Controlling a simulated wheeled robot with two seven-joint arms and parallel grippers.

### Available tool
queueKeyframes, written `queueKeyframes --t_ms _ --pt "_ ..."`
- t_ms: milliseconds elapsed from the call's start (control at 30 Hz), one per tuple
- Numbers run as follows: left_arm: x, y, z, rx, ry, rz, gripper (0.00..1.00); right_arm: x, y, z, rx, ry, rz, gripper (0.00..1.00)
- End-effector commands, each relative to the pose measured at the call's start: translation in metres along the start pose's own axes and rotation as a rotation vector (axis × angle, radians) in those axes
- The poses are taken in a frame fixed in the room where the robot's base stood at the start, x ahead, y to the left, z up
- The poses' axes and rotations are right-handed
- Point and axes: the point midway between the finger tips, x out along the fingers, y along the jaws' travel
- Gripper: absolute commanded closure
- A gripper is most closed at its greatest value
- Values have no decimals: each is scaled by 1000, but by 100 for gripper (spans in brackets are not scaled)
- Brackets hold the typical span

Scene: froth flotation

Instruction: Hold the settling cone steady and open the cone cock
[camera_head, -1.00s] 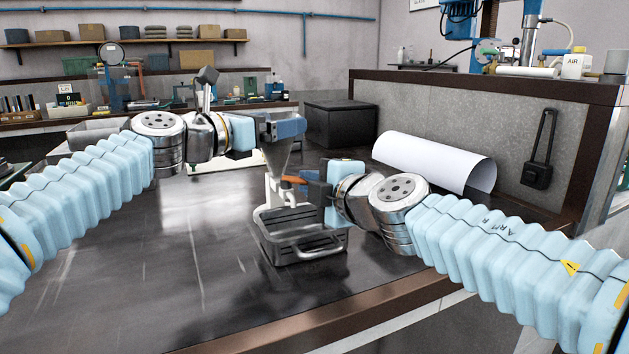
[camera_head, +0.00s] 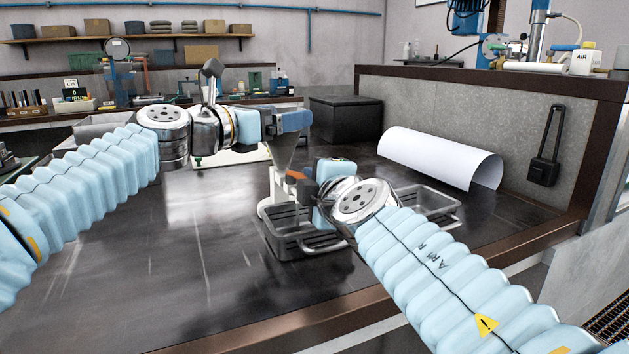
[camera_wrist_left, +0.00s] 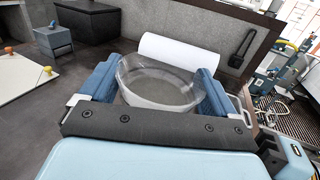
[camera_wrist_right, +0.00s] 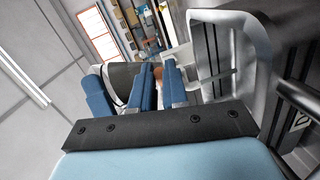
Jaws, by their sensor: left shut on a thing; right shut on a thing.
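The settling cone (camera_head: 283,155) hangs upright, point down, over a metal tray (camera_head: 312,249) on the dark bench. My left gripper (camera_head: 286,122) is shut on its top. In the left wrist view the clear cone wall (camera_wrist_left: 160,88) sits between the two blue fingers. The cone cock's orange handle (camera_head: 296,175) shows low on the cone's right side. My right gripper (camera_head: 318,184) is shut on this handle, its fingers partly hidden by its own wrist. In the right wrist view the blue fingers (camera_wrist_right: 155,90) close around a small orange piece.
A second metal tray (camera_head: 440,207) lies behind my right wrist. A white paper roll (camera_head: 440,158) and a black box (camera_head: 345,119) stand at the back. A low grey wall (camera_head: 480,110) bounds the bench. The bench's left front is clear.

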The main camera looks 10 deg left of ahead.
Motion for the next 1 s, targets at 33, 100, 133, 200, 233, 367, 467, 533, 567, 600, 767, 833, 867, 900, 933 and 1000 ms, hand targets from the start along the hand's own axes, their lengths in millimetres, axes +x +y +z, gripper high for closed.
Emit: queueKeyframes --t_ms 33,100,133,200,233,367,467,533,567,600,767,833,867,900,933,1000 --pt "1 5 -6 7 11 10 48 0 -1 -1 -2 3 -1 100" --pt "1 5 -7 7 12 10 48 0 0 -1 -2 3 0 100" --pt "1 5 -7 7 13 10 48 0 0 -1 -2 3 0 100" --pt "1 5 -7 8 14 10 48 0 0 -1 -2 3 1 79" --pt "1 5 -8 8 14 10 48 0 0 -1 -2 3 1 74" --pt "2 5 -8 8 16 8 48 0 1 0 -1 2 2 61" --pt "2 4 -9 8 17 7 48 0 1 0 0 2 3 61" --pt "2 4 -9 8 18 6 48 0 1 0 0 1 3 61" --pt "2 4 -9 7 18 5 48 0 1 0 0 1 3 61" --pt "2 4 -10 7 18 5 48 -1 1 0 0 2 3 61" --pt "2 3 -10 7 20 4 48 -13 1 -2 -2 3 4 61" --pt "2 3 -10 7 20 3 48 -23 1 -3 -3 5 4 61" --pt "2 3 -10 6 20 3 48 -27 1 -2 -2 5 5 61" --pt "2 3 -10 6 20 3 48 -33 1 -3 -4 5 4 61" --pt "3 3 -10 6 20 3 48 -38 0 -3 -5 5 3 61" --pt "3 3 -10 6 20 2 48 -48 1 -2 -3 4 4 61"
